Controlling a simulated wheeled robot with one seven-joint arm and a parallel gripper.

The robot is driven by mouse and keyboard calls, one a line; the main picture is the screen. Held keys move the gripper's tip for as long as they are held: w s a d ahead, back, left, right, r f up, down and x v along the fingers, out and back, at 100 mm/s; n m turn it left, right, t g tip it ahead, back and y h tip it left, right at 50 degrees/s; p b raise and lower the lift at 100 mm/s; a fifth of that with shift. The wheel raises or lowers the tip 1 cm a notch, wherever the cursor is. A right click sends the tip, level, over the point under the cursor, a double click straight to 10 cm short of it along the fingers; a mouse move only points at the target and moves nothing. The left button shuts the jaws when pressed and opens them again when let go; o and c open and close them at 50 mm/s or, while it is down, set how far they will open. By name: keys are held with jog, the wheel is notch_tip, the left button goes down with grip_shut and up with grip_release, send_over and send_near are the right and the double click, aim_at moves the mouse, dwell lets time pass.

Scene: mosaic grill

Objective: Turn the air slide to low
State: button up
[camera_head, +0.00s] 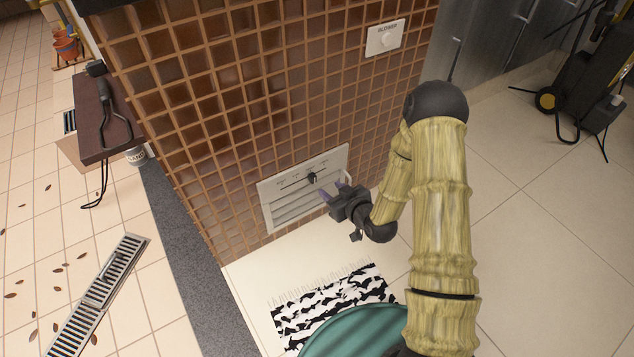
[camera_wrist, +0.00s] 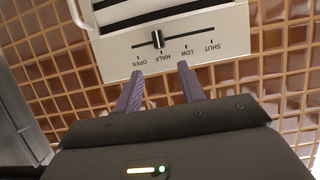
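The air slide is a pale vent panel (camera_head: 272,216) set low in the brown tiled wall, with dark louvre slots. Its dark knob (camera_head: 312,178) sits on a horizontal track near the panel's top. In the wrist view the panel (camera_wrist: 120,65) appears upside down, with marks reading OPEN, HALF, LOW and SHUT from left to right. The knob (camera_wrist: 157,40) stands close to the HALF mark. My gripper (camera_head: 332,191) is in front of the panel, just right of the knob. In the wrist view its two purple fingers (camera_wrist: 160,80) are spread, empty and apart from the knob.
A blower switch plate (camera_head: 386,38) is higher on the wall. A black-and-white rug (camera_head: 300,316) and a green round object (camera_head: 350,335) are on the floor below. A dark shelf (camera_head: 92,118) juts out at left. Open floor lies at right.

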aim_at(314, 176)
jog(key=b+x, duration=0.3)
jog(key=x, duration=0.5)
jog(key=shift+w+a+f+b, duration=0.2)
jog(key=shift+w+b, duration=0.05)
jog(key=shift+b, duration=0.05)
jog(key=shift+w+a, duration=0.25)
jog(key=shift+w, duration=0.1)
jog(key=shift+c, duration=0.2)
grip_shut()
